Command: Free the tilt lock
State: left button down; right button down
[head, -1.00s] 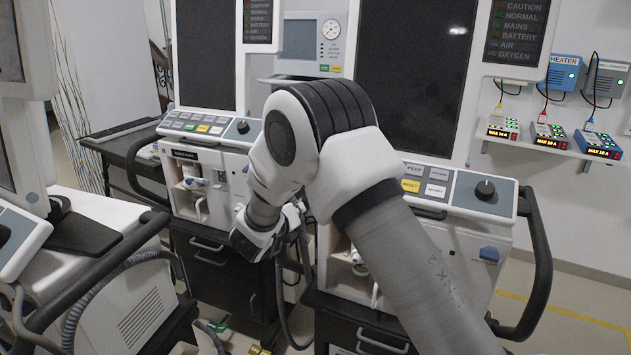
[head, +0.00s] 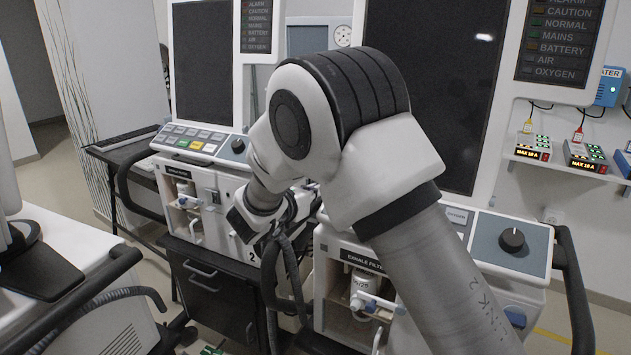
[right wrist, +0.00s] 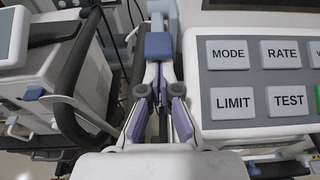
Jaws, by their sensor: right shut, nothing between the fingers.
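In the right wrist view, a blue block (right wrist: 158,46) sits on a pale grey bracket, just beyond the tips of my right gripper (right wrist: 157,76). It may be the tilt lock; no label shows on it. The gripper is shut and empty, its fingers pointing at the block. I cannot tell whether the tips touch it. In the head view my right arm crosses the middle and its wrist is beside the ventilator (head: 205,205) on the left; the fingertips are hidden. My left gripper is not in view.
A button panel (right wrist: 262,80) with MODE, RATE, LIMIT and TEST lies close right of the gripper. A dark handle rail (right wrist: 75,85) is on its left. A second ventilator (head: 520,270) stands right of my arm. A shelf (head: 570,165) with small power boxes is on the wall.

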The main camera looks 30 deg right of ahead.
jog(key=shift+r, duration=0.1)
dwell(0.4)
notch_tip(320, 180, up, 7)
jog(key=g+y+p, duration=0.3)
jog(key=y+p, duration=0.3)
jog(key=p, duration=0.8)
jog(key=shift+w+d+y+p, duration=0.2)
jog(key=shift+d+y+p, duration=0.1)
jog(key=shift+p, duration=0.05)
